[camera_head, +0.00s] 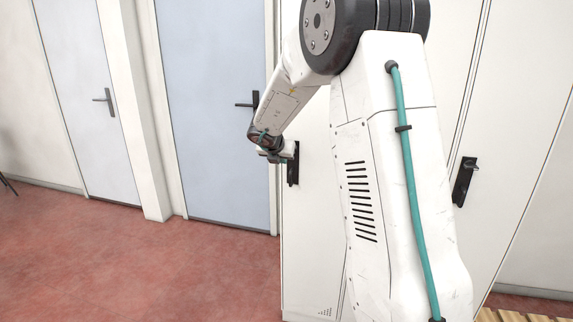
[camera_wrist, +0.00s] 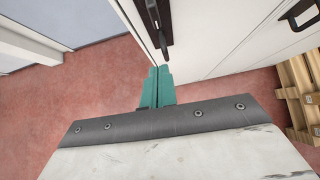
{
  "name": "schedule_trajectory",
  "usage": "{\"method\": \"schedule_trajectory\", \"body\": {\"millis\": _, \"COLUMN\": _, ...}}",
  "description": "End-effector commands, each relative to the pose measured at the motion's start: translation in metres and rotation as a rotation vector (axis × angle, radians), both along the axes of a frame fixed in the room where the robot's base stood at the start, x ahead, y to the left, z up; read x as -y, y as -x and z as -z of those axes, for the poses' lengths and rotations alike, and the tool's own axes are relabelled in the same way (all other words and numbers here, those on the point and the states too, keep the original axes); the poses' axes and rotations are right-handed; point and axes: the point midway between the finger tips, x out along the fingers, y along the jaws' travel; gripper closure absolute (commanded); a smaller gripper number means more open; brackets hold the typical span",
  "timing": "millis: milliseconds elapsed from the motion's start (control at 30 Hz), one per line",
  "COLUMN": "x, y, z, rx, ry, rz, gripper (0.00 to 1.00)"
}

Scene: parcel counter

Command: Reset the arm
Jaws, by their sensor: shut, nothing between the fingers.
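My gripper (camera_wrist: 159,72) shows in the wrist view as two teal fingers pressed together with nothing between them. A black cabinet handle (camera_wrist: 160,20) is just beyond the fingertips. I cannot tell whether they touch it. In the head view my white arm stands in front of the cabinet (camera_head: 308,250), bent down to the left. My gripper (camera_head: 272,155) is small there, beside the black handle (camera_head: 293,170), and its fingers are hard to make out.
A second black handle (camera_head: 464,182) is on the cabinet's right side. A blue door (camera_head: 212,130) and a pale door (camera_head: 85,130) stand to the left. A wooden pallet (camera_head: 510,316) is at the lower right, also seen in the wrist view (camera_wrist: 298,92). Red floor (camera_head: 140,270) is clear at left.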

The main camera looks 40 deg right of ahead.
Motion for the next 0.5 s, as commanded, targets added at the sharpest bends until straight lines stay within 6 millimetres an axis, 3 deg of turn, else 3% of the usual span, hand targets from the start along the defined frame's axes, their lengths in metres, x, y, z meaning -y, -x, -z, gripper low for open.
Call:
{"method": "schedule_trajectory", "body": {"millis": 200, "x": -0.015, "y": 0.012, "z": -0.019, "rx": 0.000, "ry": -0.001, "rz": 0.001, "gripper": 1.00}}
{"method": "schedule_trajectory", "body": {"millis": 500, "x": -0.016, "y": 0.015, "z": -0.022, "rx": -0.008, "ry": 0.003, "rz": -0.004, "gripper": 1.00}}
